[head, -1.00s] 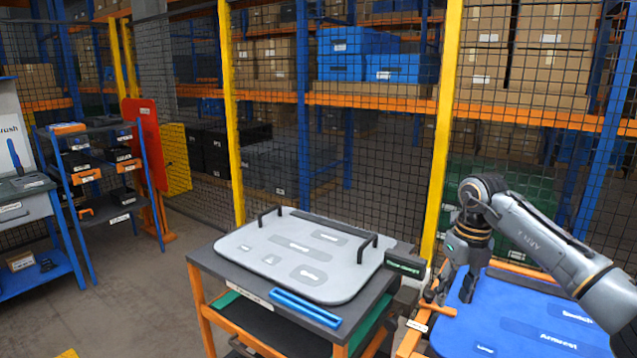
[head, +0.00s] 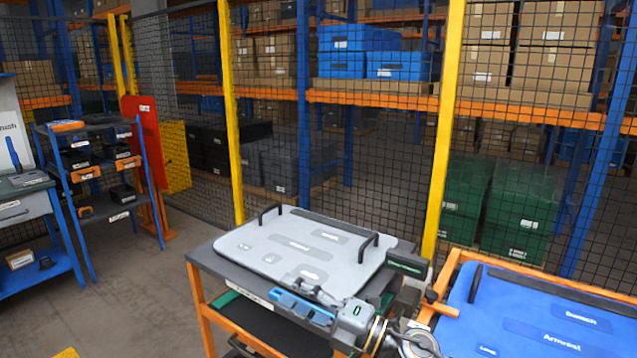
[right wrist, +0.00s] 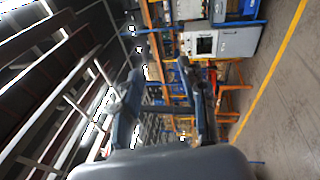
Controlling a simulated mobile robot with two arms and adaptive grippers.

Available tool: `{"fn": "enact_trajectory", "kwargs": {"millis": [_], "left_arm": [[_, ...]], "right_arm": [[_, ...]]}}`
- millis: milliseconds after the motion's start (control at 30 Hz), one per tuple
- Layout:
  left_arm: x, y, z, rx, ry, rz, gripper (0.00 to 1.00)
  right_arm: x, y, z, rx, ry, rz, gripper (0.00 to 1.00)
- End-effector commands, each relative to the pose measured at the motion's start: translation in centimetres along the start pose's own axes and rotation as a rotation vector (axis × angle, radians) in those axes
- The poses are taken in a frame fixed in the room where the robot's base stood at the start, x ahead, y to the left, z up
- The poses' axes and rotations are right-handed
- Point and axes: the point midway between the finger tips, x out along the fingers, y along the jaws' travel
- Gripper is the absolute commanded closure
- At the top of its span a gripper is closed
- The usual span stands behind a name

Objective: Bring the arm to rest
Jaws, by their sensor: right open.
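My right gripper (head: 288,290) is in the lower middle of the head view, in front of the front edge of the cart that bears the grey door panel (head: 300,248). My right arm enters from the bottom. My left gripper is out of view.
A blue panel (head: 545,320) lies on an orange-framed cart at the right. A wire mesh fence with yellow posts (head: 231,120) stands behind both carts. A small blue shelf rack (head: 100,170) stands at the left. The floor (head: 140,290) between rack and cart is clear.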

Motion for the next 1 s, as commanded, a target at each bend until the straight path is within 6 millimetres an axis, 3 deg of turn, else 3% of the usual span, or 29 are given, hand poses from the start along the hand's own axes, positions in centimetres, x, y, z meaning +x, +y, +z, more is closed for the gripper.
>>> {"fn": "enact_trajectory", "kwargs": {"millis": [100,167,267,367,467,633,800,1000], "left_arm": [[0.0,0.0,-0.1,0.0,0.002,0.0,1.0],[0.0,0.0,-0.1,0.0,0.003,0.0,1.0],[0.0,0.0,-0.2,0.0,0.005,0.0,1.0],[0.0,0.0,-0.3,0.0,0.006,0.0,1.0],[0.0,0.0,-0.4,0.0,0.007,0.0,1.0],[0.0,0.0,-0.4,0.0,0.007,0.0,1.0],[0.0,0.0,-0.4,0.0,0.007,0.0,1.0],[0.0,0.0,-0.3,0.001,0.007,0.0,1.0]], "right_arm": [[-2.9,0.9,2.0,0.24,-0.284,0.146,0.58],[-5.2,0.4,3.4,0.364,-0.437,0.191,0.58],[-10.1,-1.9,5.1,0.578,-0.697,0.226,0.58],[-15.9,-5.7,5.2,0.795,-0.956,0.21,0.58],[-21.9,-10.1,3.1,1.007,-1.199,0.146,0.58],[-30.3,-15.7,-3.5,1.304,-1.518,-0.028,0.58],[-35.1,-18.0,-10.0,1.487,-1.699,-0.196,0.58],[-38.7,-18.6,-16.2,1.634,-1.832,-0.367,0.58]]}}
